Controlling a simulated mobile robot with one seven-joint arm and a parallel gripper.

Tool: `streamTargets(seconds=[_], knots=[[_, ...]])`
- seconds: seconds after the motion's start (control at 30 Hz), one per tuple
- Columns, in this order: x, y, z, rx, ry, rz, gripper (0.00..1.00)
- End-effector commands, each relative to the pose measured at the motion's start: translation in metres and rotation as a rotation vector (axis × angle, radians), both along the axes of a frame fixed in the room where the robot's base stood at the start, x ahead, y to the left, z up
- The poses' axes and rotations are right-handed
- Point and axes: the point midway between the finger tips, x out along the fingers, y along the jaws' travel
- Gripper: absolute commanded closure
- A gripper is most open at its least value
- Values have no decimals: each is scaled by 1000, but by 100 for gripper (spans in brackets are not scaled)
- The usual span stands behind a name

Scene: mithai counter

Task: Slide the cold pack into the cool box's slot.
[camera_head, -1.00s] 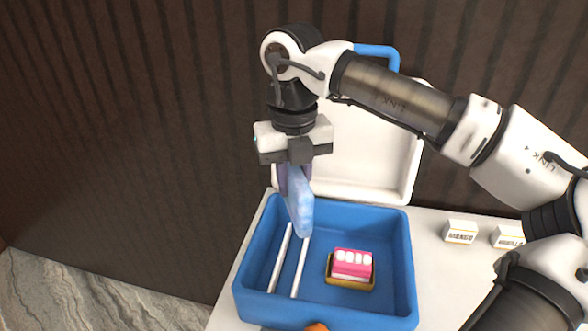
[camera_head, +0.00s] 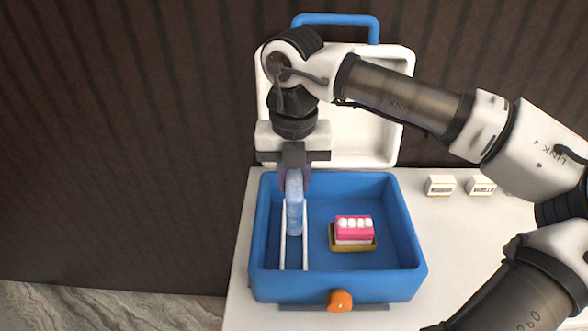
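The cool box (camera_head: 410,235) is a blue open tub with a white lid (camera_head: 375,130) raised behind it. Its slot shows as two upright-looking white rails (camera_head: 283,250) running front to back along the left side of the tub floor. The cold pack (camera_head: 295,205) is a pale blue, translucent slab, held on edge. My gripper (camera_head: 294,178) points down and is shut on the top of the cold pack. The pack hangs over the rails, roughly in line with the gap between them. I cannot tell whether its lower edge is below the rail tops.
A pink sweet box with white pieces (camera_head: 352,230) sits on a tan tray in the tub, right of the rails. An orange latch (camera_head: 340,300) is on the tub's front. Two small white cartons (camera_head: 440,185) stand on the white counter (camera_head: 470,260) to the right.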

Motion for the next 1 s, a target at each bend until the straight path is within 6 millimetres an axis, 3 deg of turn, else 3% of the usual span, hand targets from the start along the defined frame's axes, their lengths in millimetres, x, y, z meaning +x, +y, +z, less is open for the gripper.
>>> streamTargets(seconds=[0.47, 1.0], knots=[[-2, 0, -12, 1, 1, -17, 100], [-2, 0, -55, 2, 1, -18, 100]])
